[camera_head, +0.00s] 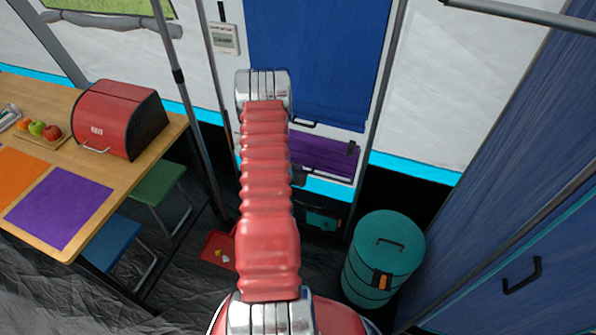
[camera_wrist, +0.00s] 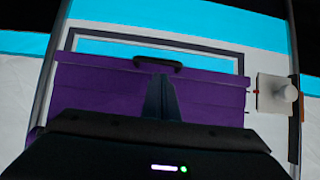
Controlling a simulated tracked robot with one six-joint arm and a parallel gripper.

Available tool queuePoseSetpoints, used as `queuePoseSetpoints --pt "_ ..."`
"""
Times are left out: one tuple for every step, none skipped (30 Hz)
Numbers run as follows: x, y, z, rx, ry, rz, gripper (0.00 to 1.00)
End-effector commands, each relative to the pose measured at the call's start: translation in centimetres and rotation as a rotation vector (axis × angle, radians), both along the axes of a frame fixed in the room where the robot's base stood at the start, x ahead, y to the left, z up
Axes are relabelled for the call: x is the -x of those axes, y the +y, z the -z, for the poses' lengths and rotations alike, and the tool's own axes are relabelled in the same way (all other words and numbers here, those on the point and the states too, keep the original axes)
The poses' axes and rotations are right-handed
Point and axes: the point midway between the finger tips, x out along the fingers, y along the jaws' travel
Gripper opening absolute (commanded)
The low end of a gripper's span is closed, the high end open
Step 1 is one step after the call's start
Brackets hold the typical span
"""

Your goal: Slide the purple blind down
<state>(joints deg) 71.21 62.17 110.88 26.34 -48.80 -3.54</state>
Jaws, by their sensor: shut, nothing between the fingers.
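The purple blind (camera_head: 325,155) hangs in the doorway frame below a blue blind (camera_head: 315,60) in the head view. My red arm hides its left part. In the wrist view the purple blind (camera_wrist: 95,92) fills the middle, with a black handle (camera_wrist: 158,64) along the edge beside the cyan strip. My gripper (camera_wrist: 159,80) is shut and empty. Its fingertips lie just below the handle in the picture; I cannot tell whether they touch it.
A teal canister (camera_head: 385,250) stands on the floor to the right. A table (camera_head: 130,180) with a red bread box (camera_head: 115,120) is on the left. A tent pole (camera_head: 180,85) stands left of the doorway.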

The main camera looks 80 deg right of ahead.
Motion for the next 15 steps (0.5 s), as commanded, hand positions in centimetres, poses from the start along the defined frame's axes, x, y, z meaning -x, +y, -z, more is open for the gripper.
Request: queuePoseSetpoints --pt "0.0 -0.1 0.5 0.0 0.0 0.0 0.0" --pt "0.0 -0.1 0.7 0.0 0.0 0.0 0.0" --pt "0.0 -0.2 1.0 0.0 0.0 0.0 0.0" --pt "0.0 -0.2 1.1 0.0 0.0 0.0 0.0" --pt "0.0 -0.2 1.2 0.0 0.0 0.0 0.0" --pt "0.0 -0.2 1.4 0.0 0.0 0.0 0.0" --pt "0.0 -0.2 1.4 0.0 0.0 0.0 0.0" --pt "0.0 -0.2 1.5 0.0 0.0 0.0 0.0" --pt "0.0 -0.3 1.5 0.0 0.0 0.0 0.0" --pt "0.0 -0.3 1.5 0.0 0.0 0.0 0.0" --pt "0.0 -0.3 1.5 0.0 0.0 0.0 0.0" --pt "0.0 -0.3 1.5 0.0 0.0 0.0 0.0" --pt "0.0 -0.3 1.5 0.0 0.0 0.0 0.0" --pt "0.0 -0.2 1.5 0.0 0.0 0.0 0.0" --pt "0.0 -0.3 1.5 0.0 0.0 0.0 0.0"
